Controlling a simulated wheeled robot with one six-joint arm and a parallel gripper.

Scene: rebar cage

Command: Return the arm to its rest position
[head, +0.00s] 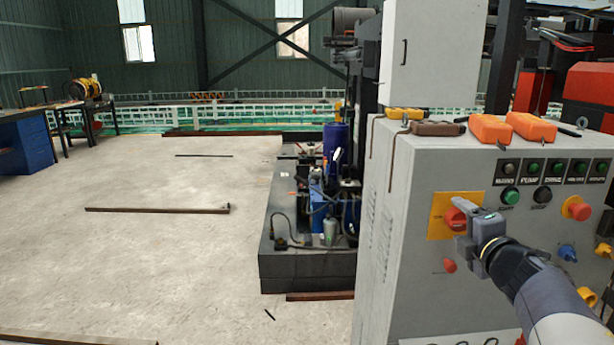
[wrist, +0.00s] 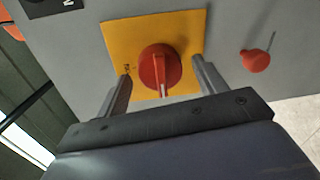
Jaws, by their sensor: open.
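My gripper (head: 466,224) is at the front of the grey control cabinet (head: 403,270), at the right of the head view. It is open and holds nothing. A red rotary knob (wrist: 160,68) sits on a yellow square plate (wrist: 191,24). In the wrist view the knob is between my two spread fingers (wrist: 162,76), with a visible gap on each side. In the head view the gripper partly covers the knob (head: 455,219) and the yellow plate (head: 437,215). My arm reaches in from the lower right.
A red-orange emergency button (head: 576,208), a small red knob (head: 449,266) and a blue knob (head: 567,253) stick out near my gripper. Orange devices (head: 494,129) lie on the cabinet top. Machinery (head: 325,200) stands left of the cabinet. Open floor with a few bars lies further left.

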